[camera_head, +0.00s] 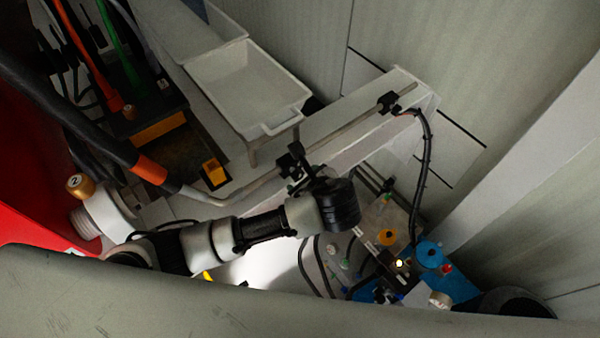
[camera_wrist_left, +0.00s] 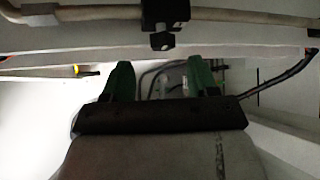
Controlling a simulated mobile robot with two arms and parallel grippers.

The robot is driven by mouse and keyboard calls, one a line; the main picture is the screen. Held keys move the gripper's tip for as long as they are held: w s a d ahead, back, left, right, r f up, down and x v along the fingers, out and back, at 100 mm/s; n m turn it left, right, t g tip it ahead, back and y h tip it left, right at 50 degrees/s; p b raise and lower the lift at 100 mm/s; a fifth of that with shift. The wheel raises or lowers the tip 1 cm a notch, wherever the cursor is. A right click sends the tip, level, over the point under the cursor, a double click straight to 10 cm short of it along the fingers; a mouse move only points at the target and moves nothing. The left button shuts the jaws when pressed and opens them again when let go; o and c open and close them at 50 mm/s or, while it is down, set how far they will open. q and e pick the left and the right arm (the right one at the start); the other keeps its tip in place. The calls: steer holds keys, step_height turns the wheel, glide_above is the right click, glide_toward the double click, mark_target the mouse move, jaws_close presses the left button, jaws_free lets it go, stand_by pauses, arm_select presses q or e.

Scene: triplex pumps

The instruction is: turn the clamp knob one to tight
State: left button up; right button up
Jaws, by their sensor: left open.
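A black clamp (camera_head: 293,160) sits on the grey pipe (camera_head: 350,131) just above the end of my left arm in the head view. A second black clamp (camera_head: 388,102) is farther right on the pipe. No label shows which is number one. In the left wrist view, a black clamp (camera_wrist_left: 165,12) grips the pipe, with a dark knob (camera_wrist_left: 162,41) under it. My left gripper (camera_wrist_left: 160,72) has two green fingers spread apart, with nothing between them. The knob is beyond the fingers, apart from them in the picture. In the head view the fingers are hidden. My right gripper is not visible.
A white tray (camera_head: 246,88) stands behind the pipe. A black cable (camera_head: 426,165) hangs at the right. A blue part (camera_head: 430,255) and several small coloured parts lie below right. A brass cap marked 2 (camera_head: 80,185) is at the left.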

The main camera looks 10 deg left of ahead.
mark_target(300, 176)
arm_select(q)
steer(key=x, duration=0.4)
steer(key=shift+w+d+f+p, duration=0.1)
steer(key=shift+w+p, duration=0.2)
steer(key=shift+p, duration=0.05)
steer(key=shift+w+a+f, duration=0.2)
steer(key=shift+w+f, duration=0.05)
steer(key=shift+f, duration=0.1)
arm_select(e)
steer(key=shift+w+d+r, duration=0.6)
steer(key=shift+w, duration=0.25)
arm_select(q)
steer(key=c, duration=0.9)
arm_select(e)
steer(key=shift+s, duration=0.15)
